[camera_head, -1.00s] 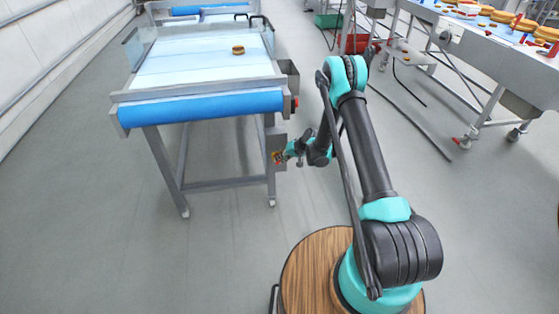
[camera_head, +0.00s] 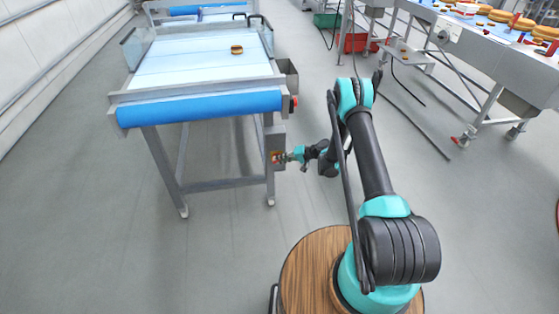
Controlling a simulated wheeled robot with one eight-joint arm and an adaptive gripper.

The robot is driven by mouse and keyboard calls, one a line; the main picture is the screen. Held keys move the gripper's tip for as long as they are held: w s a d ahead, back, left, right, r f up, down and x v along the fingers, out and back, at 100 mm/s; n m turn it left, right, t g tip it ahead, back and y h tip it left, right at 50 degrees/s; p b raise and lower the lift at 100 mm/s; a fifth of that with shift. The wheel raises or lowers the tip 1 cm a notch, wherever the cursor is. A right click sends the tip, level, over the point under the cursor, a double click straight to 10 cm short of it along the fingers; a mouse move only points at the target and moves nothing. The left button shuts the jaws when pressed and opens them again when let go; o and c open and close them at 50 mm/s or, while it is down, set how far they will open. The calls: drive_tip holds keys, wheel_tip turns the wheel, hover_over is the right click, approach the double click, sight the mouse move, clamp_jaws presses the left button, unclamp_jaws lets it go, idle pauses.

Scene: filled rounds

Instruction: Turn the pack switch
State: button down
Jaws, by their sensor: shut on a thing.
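The pack switch (camera_head: 277,157) is a small yellow and red fitting on a grey box at the right front leg of the near conveyor (camera_head: 198,80). My gripper (camera_head: 284,158) reaches it from the right and is shut on it. The fingers and the switch overlap and are small, so the switch's exact angle cannot be told. My arm stretches left from its round wooden-topped base to the box.
A red button (camera_head: 295,102) sits at the conveyor's front right corner, above the box. A filled round (camera_head: 237,49) lies on the belt. Another conveyor with many rounds (camera_head: 490,14) stands at the right. The floor between is mostly clear.

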drive_tip(key=c, duration=1.6)
unclamp_jaws()
drive_tip(key=shift+d, duration=0.1)
drive_tip(key=v, duration=1.1)
drive_tip(key=shift+d+r, duration=0.25)
drive_tip(key=shift+d, duration=0.1)
